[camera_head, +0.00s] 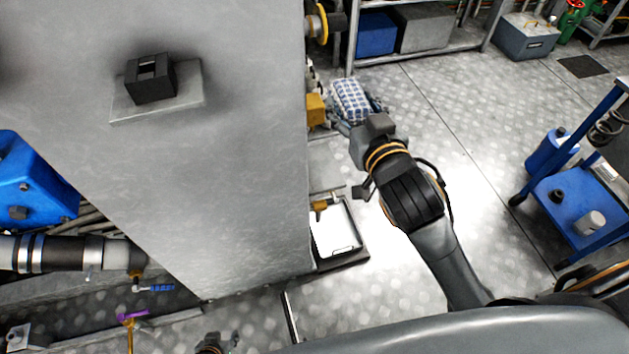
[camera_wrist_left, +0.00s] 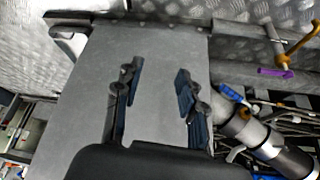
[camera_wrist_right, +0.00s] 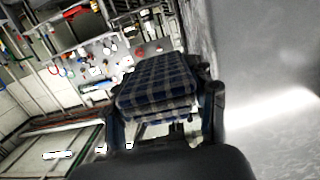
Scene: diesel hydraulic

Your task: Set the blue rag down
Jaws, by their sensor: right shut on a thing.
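The blue rag (camera_head: 350,100) is a folded cloth in blue and white check. It is at the far end of my right arm in the head view, beside the grey cabinet. In the right wrist view the rag (camera_wrist_right: 158,88) fills the space between the two fingers of my right gripper (camera_wrist_right: 165,112), which is shut on it. In the head view my right gripper's fingers are mostly hidden behind its wrist. My left gripper (camera_wrist_left: 157,85) is open and empty, with its fingers apart above a plain grey surface. Only a small part of my left gripper (camera_head: 215,343) shows in the head view.
A tall grey cabinet (camera_head: 230,190) stands left of my right arm. A tray with a white sheet (camera_head: 335,232) is at its base. A shelf with a blue bin (camera_head: 376,33) is at the back. A blue cart (camera_head: 585,205) stands at right. The floor between is clear.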

